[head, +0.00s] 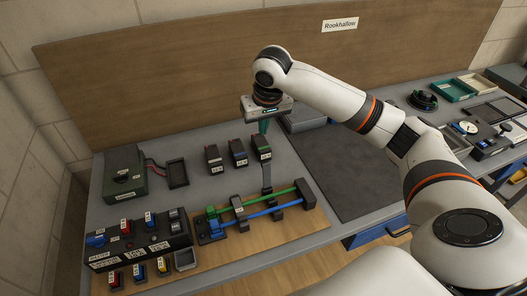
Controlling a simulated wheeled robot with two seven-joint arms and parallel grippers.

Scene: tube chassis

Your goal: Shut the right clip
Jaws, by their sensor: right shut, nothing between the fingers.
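The tube chassis lies on the wooden board, with a green tube (268,200) and a blue tube (263,212) running side by side. The right clip (267,181) has a grey strap standing upright behind the tubes, so it looks open. The left clip (239,213) appears to lie across the tubes. A dark end bracket (305,194) stands at the tubes' right end. My right gripper (264,127) points down, shut and empty, above the table behind the right clip and well apart from it. My left gripper is not in view.
A dark green box (125,174) and a block with coloured switches (137,240) are at left. A dark mat (350,172) is clear at right. A wooden back panel (150,75) rises behind.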

